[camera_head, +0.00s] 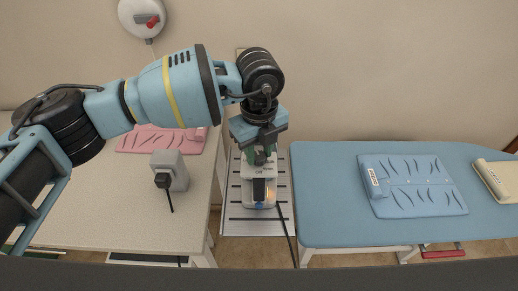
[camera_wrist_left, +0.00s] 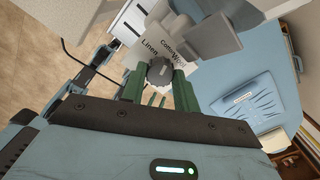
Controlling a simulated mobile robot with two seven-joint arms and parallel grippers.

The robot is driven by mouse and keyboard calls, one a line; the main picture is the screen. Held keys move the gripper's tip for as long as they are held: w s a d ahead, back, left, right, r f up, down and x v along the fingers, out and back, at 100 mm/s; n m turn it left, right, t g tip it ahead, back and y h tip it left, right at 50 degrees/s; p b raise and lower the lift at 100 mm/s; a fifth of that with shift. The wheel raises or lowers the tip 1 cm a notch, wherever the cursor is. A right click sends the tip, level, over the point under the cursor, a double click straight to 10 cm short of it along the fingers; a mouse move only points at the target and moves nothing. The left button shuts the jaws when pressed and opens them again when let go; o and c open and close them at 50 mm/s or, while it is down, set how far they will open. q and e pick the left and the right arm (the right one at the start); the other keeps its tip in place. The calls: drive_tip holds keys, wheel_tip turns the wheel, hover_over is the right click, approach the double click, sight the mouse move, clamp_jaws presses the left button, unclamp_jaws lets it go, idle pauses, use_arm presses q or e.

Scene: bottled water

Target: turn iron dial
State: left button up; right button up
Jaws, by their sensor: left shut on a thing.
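The iron dial (camera_wrist_left: 160,72) is a dark, ridged round knob on a white face with printed labels, among them "Linen", "Cotton" and "Wool". My left gripper (camera_wrist_left: 158,80) has its two green fingers on either side of the dial, shut on it. In the head view the left gripper (camera_head: 260,150) reaches down onto the top of the white iron unit (camera_head: 247,193), which shows a dark part and a small orange glow at its front. The gripper hides the dial in the head view. Which label the dial points at cannot be told. My right gripper is not in view.
The unit stands on a slatted stand (camera_head: 228,222) between a white table (camera_head: 90,215) and a blue ironing board (camera_head: 330,215). A dark cord hangs in front.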

sight(259, 156)
use_arm(q)
drive_tip(key=shift+r, duration=0.1)
drive_tip(key=o, duration=1)
drive_tip(key=shift+c, duration=0.2)
drive_tip(key=shift+r, duration=3.85)
